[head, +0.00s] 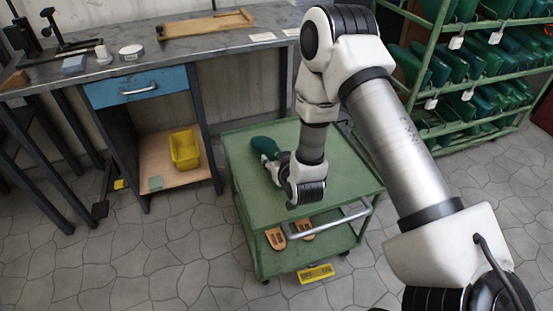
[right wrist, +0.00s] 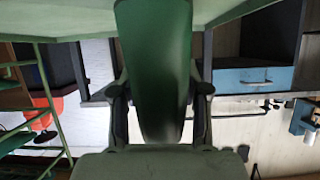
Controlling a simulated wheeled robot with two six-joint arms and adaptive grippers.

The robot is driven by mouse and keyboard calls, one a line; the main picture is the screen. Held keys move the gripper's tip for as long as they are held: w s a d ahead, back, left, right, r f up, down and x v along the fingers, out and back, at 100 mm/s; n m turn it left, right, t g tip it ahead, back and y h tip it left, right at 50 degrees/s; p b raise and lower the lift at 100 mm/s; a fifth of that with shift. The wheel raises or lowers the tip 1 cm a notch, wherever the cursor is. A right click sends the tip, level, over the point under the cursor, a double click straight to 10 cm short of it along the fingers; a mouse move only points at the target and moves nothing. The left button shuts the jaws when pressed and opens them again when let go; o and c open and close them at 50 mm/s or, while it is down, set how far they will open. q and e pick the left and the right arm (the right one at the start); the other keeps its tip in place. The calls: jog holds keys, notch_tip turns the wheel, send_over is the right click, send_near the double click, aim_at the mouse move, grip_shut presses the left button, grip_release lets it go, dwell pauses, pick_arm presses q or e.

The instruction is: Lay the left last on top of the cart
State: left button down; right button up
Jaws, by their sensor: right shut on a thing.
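A dark green last (head: 265,147) is at the back left part of the green cart (head: 240,185)'s top. My right gripper (head: 277,162) is shut on the last, over the cart top. In the right wrist view the last (right wrist: 153,65) stands out between the two fingers (right wrist: 160,95), with the cart top behind its far end. I cannot tell whether the last touches the cart top. My left gripper is not in view.
The cart's lower shelf holds two orange-brown soles (head: 276,238). A workbench (head: 210,45) with a blue drawer (head: 138,88) and a yellow bin (head: 184,149) stands at left. A green rack (head: 440,60) of lasts stands right. The cart top's front is clear.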

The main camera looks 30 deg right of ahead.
jog(key=shift+w+f, duration=0.15)
jog(key=shift+f, duration=0.05)
jog(key=shift+f, duration=0.3)
dwell(0.4)
jog(key=o, duration=1.2)
jog(key=v, duration=0.7)
jog(key=shift+s+r, duration=0.15)
jog(key=shift+s, duration=0.15)
